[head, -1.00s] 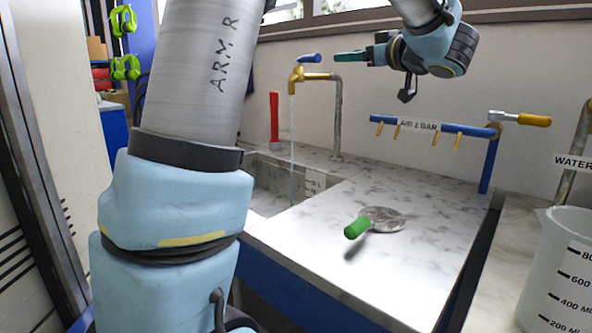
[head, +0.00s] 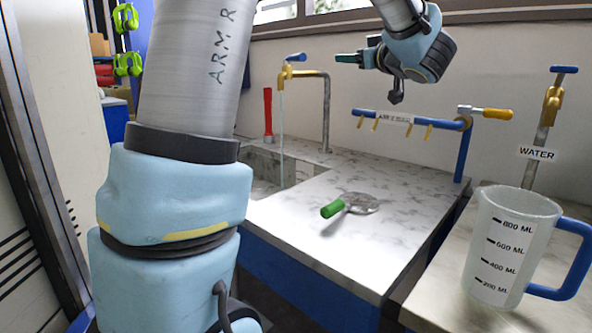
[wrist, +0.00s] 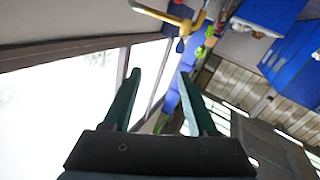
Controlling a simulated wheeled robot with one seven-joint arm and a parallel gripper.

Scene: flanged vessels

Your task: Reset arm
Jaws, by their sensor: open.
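My gripper (head: 344,58) is raised at the top of the head view, in front of the back wall, to the right of the running tap. Its green fingers point left. In the wrist view, the two fingers (wrist: 159,74) stand apart with nothing between them. My arm spans the left and top of the head view, and part of it runs out of the picture.
A green-handled metal disc (head: 362,203) lies on the marble counter (head: 385,245). A blue air pipe (head: 412,120) stands behind it. Water runs from a tap (head: 293,72) into the sink (head: 270,172). A measuring jug (head: 510,245) stands right, below a WATER tap (head: 551,105).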

